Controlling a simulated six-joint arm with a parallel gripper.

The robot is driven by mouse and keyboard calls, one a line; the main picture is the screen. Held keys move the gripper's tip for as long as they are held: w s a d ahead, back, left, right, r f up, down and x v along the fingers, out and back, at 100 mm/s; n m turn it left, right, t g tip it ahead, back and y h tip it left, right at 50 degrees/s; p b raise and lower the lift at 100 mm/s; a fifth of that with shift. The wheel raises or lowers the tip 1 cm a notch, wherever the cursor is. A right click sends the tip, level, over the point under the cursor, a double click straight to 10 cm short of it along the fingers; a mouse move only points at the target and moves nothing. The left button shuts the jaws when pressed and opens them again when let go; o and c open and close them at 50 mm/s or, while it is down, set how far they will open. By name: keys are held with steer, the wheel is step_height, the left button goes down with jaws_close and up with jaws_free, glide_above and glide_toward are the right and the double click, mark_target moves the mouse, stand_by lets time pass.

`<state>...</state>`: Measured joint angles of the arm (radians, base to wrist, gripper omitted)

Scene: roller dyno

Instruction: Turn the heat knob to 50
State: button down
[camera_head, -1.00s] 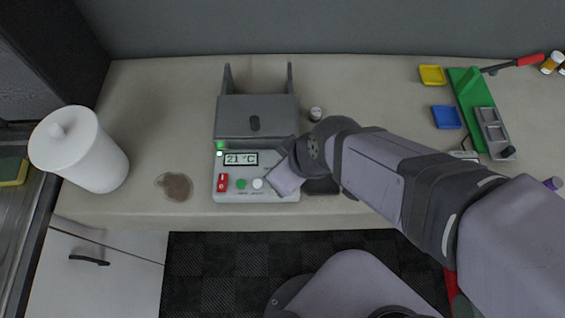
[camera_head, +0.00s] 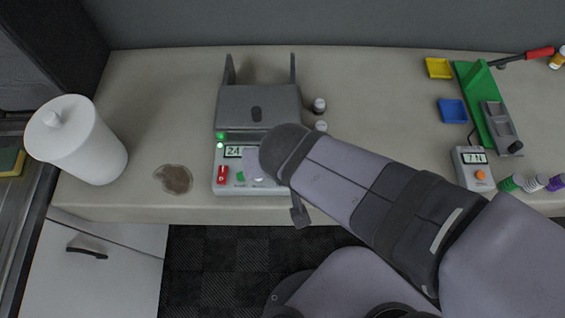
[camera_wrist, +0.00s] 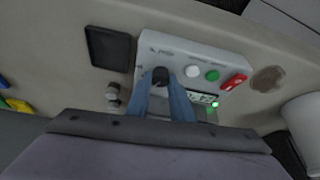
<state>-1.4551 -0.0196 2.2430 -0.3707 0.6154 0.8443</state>
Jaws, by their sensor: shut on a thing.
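The roller dyno heater, a grey-lidded box (camera_head: 258,106) with a light grey control panel (camera_head: 226,188), stands on the bench left of centre in the head view. Its display (camera_head: 233,152) shows 24, the rest covered by my arm. A red switch (camera_head: 222,174) and green button (camera_head: 240,177) show beside it. The dark heat knob (camera_wrist: 161,75) shows in the wrist view, on the panel beside the white button (camera_wrist: 192,71). My gripper (camera_wrist: 163,84) is shut on the knob, its two blue fingers on either side. My wrist hides the knob and fingers in the head view.
Two small vials (camera_head: 319,105) stand right of the box. A white canister (camera_head: 80,145) and brown stain (camera_head: 175,180) lie left. At right are a yellow tray (camera_head: 438,68), a blue tray (camera_head: 452,110), a green stand (camera_head: 470,90) and a small meter (camera_head: 474,157).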

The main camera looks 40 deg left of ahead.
steer(key=shift+m+t+h+b, duration=0.3)
steer(key=shift+m+t+b, duration=0.1)
steer(key=shift+m+b, duration=0.65)
steer(key=shift+m, duration=0.25)
steer(key=c, duration=1.6)
jaws_free()
steer(key=shift+o, duration=0.2)
steer(key=v, duration=0.7)
steer(key=shift+r, duration=0.2)
steer(key=shift+s, duration=0.1)
